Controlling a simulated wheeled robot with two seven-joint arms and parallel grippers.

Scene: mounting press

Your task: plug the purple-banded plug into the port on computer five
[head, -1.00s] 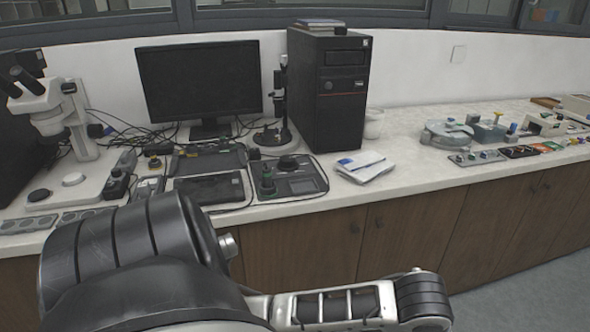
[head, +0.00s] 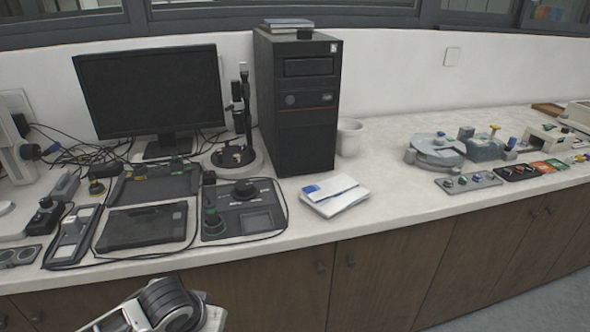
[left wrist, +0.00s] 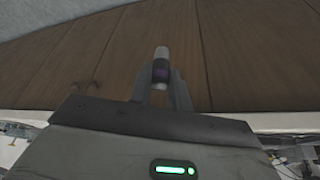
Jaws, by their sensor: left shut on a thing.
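The plug (left wrist: 161,55), pale with a purple band, is held between the fingertips of my left gripper (left wrist: 160,82) in the left wrist view. My left gripper is shut on it, and its pale end points away from the palm. A black computer tower (head: 297,110) stands upright on the counter in the head view, right of a monitor. No number on it can be read, and I cannot make out a port. Neither gripper shows in the head view. My right gripper is in no view.
A dark monitor (head: 150,90) and cables stand left of the tower. A control box (head: 240,208), a white packet (head: 334,195) and a white cup (head: 349,137) sit nearby. Wooden cabinets (head: 420,265) lie below the counter edge. The counter between packet and grey equipment (head: 437,150) is clear.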

